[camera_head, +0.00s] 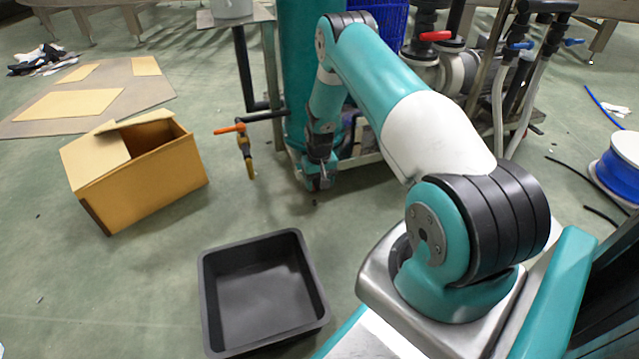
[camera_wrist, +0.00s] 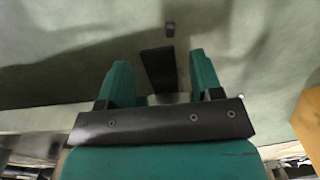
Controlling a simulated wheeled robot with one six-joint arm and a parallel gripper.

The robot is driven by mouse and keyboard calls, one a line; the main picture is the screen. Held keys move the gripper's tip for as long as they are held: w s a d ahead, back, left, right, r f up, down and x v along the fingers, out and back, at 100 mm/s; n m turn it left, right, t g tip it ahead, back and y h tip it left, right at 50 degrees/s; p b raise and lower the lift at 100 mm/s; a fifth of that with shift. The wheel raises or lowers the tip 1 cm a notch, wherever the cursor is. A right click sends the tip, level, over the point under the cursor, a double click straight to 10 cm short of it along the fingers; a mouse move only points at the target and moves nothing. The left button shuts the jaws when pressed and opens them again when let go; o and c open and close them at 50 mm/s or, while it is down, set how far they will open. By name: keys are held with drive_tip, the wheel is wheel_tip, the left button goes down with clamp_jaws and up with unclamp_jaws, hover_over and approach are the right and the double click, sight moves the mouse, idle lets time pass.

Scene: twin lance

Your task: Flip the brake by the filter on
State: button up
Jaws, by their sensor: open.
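My gripper (camera_head: 317,184) points down in front of a tall teal cylinder (camera_head: 297,60), which may be the filter. In the wrist view my gripper (camera_wrist: 160,66) is open, its two teal fingers apart. A dark strip (camera_wrist: 157,66) shows between the fingers, and a small dark block (camera_wrist: 170,29) lies just past it. I cannot tell whether either is the brake or whether the fingers touch them. No brake can be made out for sure in the head view.
An orange-handled valve (camera_head: 230,128) sticks out left of my gripper. A red-handled valve (camera_head: 436,36) and blue-handled valves (camera_head: 522,45) stand behind my arm. A cardboard box (camera_head: 100,160) and an empty black tray (camera_head: 205,290) stand on the floor, with clear floor between them.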

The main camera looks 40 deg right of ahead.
drive_tip(key=c, duration=0.9)
drive_tip(key=shift+c, duration=0.2)
drive_tip(key=shift+s+p, duration=0.1)
drive_tip(key=shift+p, duration=0.4)
drive_tip(key=shift+t+p, duration=0.35)
drive_tip(key=shift+t, duration=0.05)
drive_tip(key=shift+s+a+f+t+h+p, duration=0.15)
drive_tip(key=shift+f+t+h+p, duration=0.1)
drive_tip(key=shift+t+h+p, duration=0.35)
drive_tip(key=shift+f+t+h+p, duration=0.3)
drive_tip(key=shift+f+t+p, duration=0.2)
drive_tip(key=shift+t, duration=0.25)
drive_tip(key=shift+f+t+h+p, duration=0.35)
drive_tip(key=shift+t+p, duration=0.2)
drive_tip(key=shift+t, duration=0.2)
